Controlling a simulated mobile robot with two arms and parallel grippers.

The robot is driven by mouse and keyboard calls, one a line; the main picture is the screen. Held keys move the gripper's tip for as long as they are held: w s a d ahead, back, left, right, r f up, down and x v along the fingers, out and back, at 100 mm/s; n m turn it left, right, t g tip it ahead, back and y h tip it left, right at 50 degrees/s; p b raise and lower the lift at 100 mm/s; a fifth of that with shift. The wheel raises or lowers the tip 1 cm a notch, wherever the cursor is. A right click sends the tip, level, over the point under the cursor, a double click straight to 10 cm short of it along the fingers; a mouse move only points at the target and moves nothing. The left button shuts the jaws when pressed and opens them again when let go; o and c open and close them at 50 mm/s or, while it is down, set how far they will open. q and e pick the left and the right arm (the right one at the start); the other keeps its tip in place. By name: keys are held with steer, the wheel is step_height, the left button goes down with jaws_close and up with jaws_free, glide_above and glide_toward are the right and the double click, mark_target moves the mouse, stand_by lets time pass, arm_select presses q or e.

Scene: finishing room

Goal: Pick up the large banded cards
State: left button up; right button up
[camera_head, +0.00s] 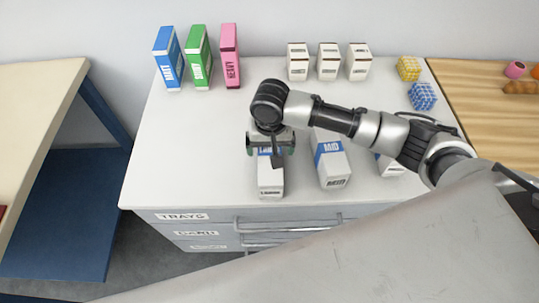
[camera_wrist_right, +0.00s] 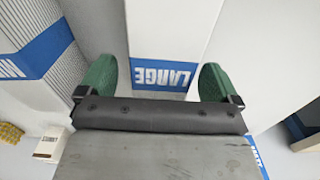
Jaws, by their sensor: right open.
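The large banded cards (camera_head: 270,181) are a tall white block with a blue band, at the front left of the white counter. In the right wrist view the band of the large banded cards (camera_wrist_right: 165,74) reads "LARGE". My right gripper (camera_head: 271,145) is over the block's far upper part. Its green fingers (camera_wrist_right: 156,80) are apart, one on each side of the block. I cannot tell whether they touch it. The gripper hides part of the band in the head view. My left gripper is not in view.
The MID banded block (camera_head: 332,165) stands close to the right, and another white block (camera_head: 389,166) is partly behind my arm. Blue, green and pink boxes (camera_head: 230,55), small white boxes (camera_head: 328,62) and patterned cubes (camera_head: 423,96) line the back. Drawers (camera_head: 200,233) are below.

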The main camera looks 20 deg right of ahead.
steer(key=shift+a+f, duration=0.1)
steer(key=shift+f, duration=1.4)
steer(key=shift+c, duration=0.4)
steer(key=c, duration=1.2)
